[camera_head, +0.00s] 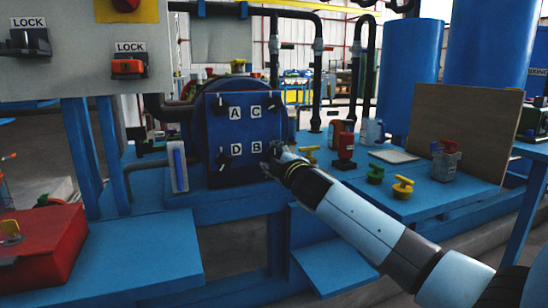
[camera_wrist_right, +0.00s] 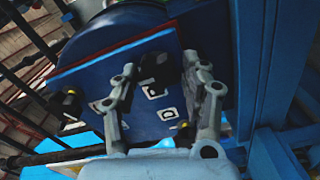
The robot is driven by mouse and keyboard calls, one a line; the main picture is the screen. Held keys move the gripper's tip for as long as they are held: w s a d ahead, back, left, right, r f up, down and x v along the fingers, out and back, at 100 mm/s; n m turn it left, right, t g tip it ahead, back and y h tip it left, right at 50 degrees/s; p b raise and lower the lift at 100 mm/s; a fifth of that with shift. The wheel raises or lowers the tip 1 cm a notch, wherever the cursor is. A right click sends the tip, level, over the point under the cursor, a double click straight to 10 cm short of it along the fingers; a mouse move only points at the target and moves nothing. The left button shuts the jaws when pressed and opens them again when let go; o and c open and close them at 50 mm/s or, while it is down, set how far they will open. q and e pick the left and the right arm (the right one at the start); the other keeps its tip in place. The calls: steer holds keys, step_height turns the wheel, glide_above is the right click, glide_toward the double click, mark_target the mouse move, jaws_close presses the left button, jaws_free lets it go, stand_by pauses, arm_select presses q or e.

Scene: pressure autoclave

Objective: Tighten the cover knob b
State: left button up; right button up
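The blue cover (camera_head: 245,135) of the autoclave carries white labels A, C, D and B. Black knobs sit by the labels: knob A (camera_head: 222,102), knob C (camera_head: 271,101) and knob D (camera_head: 222,160). My right gripper (camera_head: 273,152) is at the lower right corner of the cover, beside label B (camera_head: 256,147), and hides most of knob B. In the right wrist view the fingers (camera_wrist_right: 164,72) are spread apart, with a dark part of the cover hardware between their tips. I cannot tell whether they touch it. My left gripper is not in view.
A blue bench right of the cover holds a red bottle (camera_head: 345,145), a yellow knob-like part (camera_head: 403,187), a green one (camera_head: 375,173) and a glass beaker (camera_head: 445,160). A brown board (camera_head: 465,130) stands behind. A red box (camera_head: 40,245) sits at lower left.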

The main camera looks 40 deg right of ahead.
steer(key=shift+o, duration=1.3)
steer(key=shift+r, duration=0.1)
steer(key=v, duration=1.2)
